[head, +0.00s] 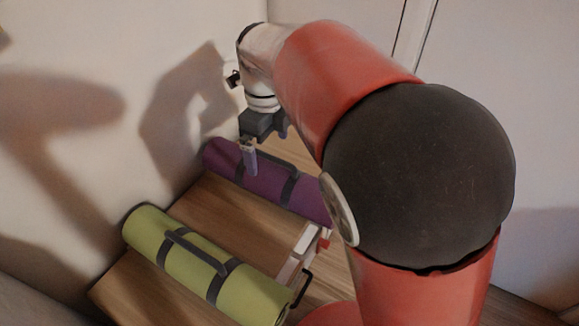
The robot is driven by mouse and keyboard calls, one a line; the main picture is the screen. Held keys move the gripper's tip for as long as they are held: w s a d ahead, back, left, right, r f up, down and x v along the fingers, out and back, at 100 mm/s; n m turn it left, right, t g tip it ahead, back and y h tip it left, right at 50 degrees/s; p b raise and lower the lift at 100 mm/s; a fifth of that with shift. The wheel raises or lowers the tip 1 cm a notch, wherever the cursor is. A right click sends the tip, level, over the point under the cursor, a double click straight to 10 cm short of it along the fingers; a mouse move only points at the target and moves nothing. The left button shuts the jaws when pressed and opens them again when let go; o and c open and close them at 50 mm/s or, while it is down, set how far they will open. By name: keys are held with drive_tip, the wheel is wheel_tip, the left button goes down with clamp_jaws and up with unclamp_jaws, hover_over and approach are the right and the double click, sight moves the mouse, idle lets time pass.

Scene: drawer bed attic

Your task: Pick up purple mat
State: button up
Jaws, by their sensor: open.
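The purple mat (263,185) is rolled up, with dark straps and a dark carry handle. It lies on the wooden surface near the wall, in the middle of the head view. My arm hides its right end. My gripper (250,160) points down over the left half of the mat, close to its handle and left strap. It is open with nothing visible between the fingers. I cannot tell whether the fingers touch the mat.
A rolled green mat (200,262) with dark straps lies nearer, at lower left. Bare wooden surface (222,213) separates the two mats. A white and red object (298,252) is beside the green mat's right end. The pale wall (150,120) rises close behind on the left.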

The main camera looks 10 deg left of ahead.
sight(270, 166)
drive_tip(key=shift+w+a+f, duration=0.1)
drive_tip(key=shift+a+f, duration=0.05)
drive_tip(key=shift+f, duration=0.2)
drive_tip(key=f, duration=0.2)
drive_tip(key=f+b, duration=0.1)
drive_tip(key=f, duration=0.4)
drive_tip(key=shift+s+d+b, duration=0.3)
drive_tip(key=shift+s+b, duration=0.05)
drive_tip(key=shift+b, duration=0.05)
drive_tip(key=c, duration=1.1)
drive_tip(key=shift+c, duration=0.2)
